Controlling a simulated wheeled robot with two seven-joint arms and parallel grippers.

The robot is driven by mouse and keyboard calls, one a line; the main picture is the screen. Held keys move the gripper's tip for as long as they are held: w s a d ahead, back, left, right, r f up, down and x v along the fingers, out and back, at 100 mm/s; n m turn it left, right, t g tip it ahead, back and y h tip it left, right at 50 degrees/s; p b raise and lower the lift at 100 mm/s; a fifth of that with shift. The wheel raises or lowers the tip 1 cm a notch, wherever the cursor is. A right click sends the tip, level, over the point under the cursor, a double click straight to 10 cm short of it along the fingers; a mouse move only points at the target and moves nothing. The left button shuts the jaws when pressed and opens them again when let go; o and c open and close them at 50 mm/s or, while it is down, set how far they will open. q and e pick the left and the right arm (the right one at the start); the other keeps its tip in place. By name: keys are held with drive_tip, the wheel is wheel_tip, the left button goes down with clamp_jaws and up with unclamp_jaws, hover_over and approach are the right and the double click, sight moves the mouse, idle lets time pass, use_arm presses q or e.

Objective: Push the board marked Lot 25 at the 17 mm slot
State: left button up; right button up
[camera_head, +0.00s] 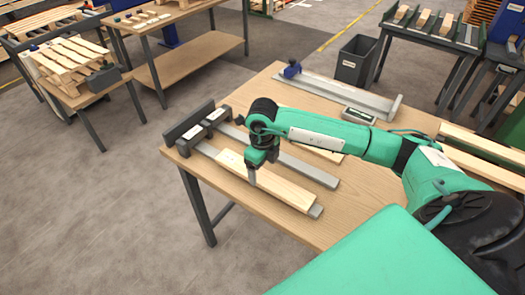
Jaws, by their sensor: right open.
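A pale wooden board (283,188) lies on a grey metal rail (316,211) near the table's front left edge. It has a small mark near its left end, too small to read. Its left end faces a dark grey slot block (195,124) with small white labels, also unreadable. My right gripper (253,180) points down just at the board's middle-left part; I cannot tell whether it touches the wood. Its fingers are small here and overlap in view. A second rail (308,170) runs parallel behind. My left gripper is not in view.
Another board (328,154) lies partly hidden behind my right arm. A long metal measuring rail (335,90) with a blue clamp (292,70) and a small display box (359,115) sit farther back on the wooden table (350,220). A dark bin (355,61) stands beyond.

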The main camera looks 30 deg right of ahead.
sight(261, 176)
wheel_tip(261, 176, down, 2)
drive_tip(key=shift+f, duration=0.55)
drive_tip(key=c, duration=1.2)
drive_tip(key=shift+f, duration=0.1)
drive_tip(key=shift+w+a, duration=0.15)
drive_tip(key=shift+w, duration=0.05)
